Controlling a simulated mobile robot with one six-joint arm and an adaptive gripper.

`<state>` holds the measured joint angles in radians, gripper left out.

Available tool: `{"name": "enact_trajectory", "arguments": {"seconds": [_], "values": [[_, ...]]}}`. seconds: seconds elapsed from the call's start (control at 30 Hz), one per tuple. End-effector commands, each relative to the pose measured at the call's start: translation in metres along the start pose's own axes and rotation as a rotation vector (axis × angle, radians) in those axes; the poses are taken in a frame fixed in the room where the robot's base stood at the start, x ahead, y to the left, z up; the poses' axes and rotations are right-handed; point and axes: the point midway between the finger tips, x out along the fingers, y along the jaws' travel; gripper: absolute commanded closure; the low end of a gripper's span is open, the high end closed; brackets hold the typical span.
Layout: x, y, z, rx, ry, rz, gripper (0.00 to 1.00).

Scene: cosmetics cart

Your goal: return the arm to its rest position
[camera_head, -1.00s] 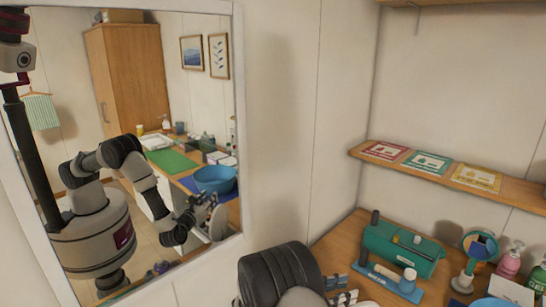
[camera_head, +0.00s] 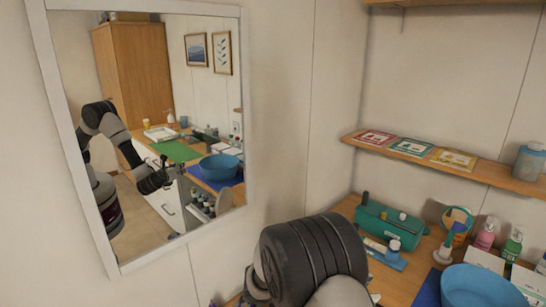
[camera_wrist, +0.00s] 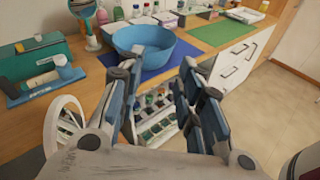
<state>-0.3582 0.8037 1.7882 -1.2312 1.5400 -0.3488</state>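My gripper (camera_wrist: 160,78) shows in the wrist view with its two blue-padded fingers spread apart and nothing between them. It is above the floor side of the counter's front edge, short of the blue basin (camera_wrist: 145,42). Below and between the fingers is a cart (camera_wrist: 155,133) with rows of small bottles. In the head view my dark arm link fills the lower middle and the gripper itself is hidden.
The wooden counter (camera_head: 402,284) holds a teal case (camera_head: 385,225), a round stand mirror (camera_head: 457,222), pump bottles and the blue basin (camera_head: 480,287). A shelf (camera_head: 485,176) with cards is above. A white ring (camera_wrist: 47,125) stands left of the gripper. Floor (camera_wrist: 285,95) at right is open.

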Motion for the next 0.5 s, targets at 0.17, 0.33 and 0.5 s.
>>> {"name": "enact_trajectory", "arguments": {"seconds": [0.17, 0.33, 0.5], "values": [[0.009, -0.035, 0.028, 0.153, 0.135, -0.133, 0.67], [0.010, -0.088, 0.051, 0.369, 0.322, -0.305, 0.67], [-0.002, -0.141, 0.062, 0.611, 0.517, -0.471, 0.67]]}}
